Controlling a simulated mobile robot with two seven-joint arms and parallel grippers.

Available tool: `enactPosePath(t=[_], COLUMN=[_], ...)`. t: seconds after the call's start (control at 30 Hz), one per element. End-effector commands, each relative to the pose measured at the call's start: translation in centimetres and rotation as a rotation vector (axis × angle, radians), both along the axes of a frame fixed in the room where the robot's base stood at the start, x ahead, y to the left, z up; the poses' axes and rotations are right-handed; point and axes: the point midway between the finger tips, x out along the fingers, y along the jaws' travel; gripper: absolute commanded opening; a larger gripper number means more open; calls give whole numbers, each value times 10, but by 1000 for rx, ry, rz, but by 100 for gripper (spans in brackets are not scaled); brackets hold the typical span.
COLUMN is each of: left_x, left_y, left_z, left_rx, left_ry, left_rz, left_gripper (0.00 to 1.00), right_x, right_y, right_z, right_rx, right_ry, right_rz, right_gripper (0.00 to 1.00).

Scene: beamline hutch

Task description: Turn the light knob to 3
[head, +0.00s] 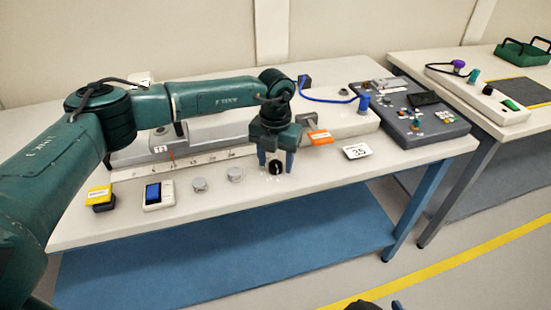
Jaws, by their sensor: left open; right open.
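A small black knob (276,167) sits near the front edge of the pale table. My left gripper (276,160) points down over it, open, with one finger on each side of the knob. I cannot tell whether the fingers touch it. The knob's pointer and any scale numbers around it are too small to read. Two grey round knobs (199,184) (234,174) stand to the left of the gripper. No label shows which is the light knob. My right gripper cannot be made out; only dark and blue slivers show at the bottom edge.
Left along the front are a yellow-topped block (99,195) and a white device with blue screen (158,195). Behind is a marked strip (195,161). To the right are an orange tag (319,137), a "35" card (357,152) and a grey control panel (408,112).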

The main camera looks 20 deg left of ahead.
Motion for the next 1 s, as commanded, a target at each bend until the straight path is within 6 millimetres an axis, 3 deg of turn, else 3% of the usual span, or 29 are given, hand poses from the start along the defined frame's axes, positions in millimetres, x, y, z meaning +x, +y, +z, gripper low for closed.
enactPosePath(t=[0.23, 0.77, 1.0], left_x=[0, 0, 0], left_y=[0, 0, 0], left_z=[-1, -1, -1], left_rx=[0, -1, -1], left_ry=[0, 0, 0], left_rz=[-1, 0, -18], left_gripper=[52, 9, 7], right_x=[0, 0, -1], right_y=[0, 0, 0], right_z=[0, -1, -2], right_rx=[-1, -2, -1], right_ry=[0, 2, 3], right_rz=[0, 0, 0], right_gripper=[58, 58, 58])
